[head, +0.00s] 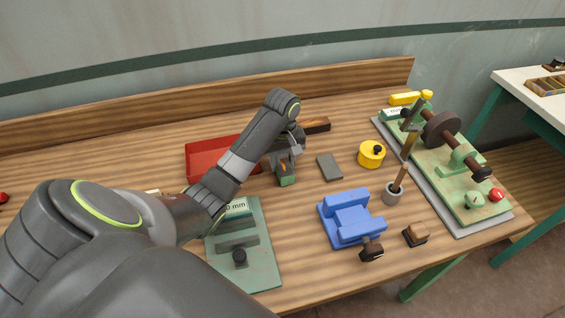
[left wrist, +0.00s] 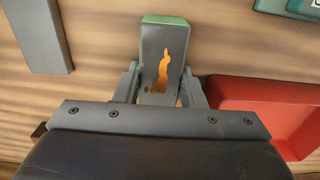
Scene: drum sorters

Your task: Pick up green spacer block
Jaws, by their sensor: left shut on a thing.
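The green spacer block (head: 286,175) is between the fingers of my left gripper (head: 284,160), near the middle of the workbench. In the left wrist view the block (left wrist: 162,55) has a green end and a grey face with an orange worn patch. The fingers of the left gripper (left wrist: 160,85) press on its two sides. I cannot tell whether the block touches the bench. My right gripper is not in view.
A red tray (head: 203,165) lies just left of the block, and a grey flat plate (head: 329,167) just right. A green plate fixture (head: 257,270) is in front.

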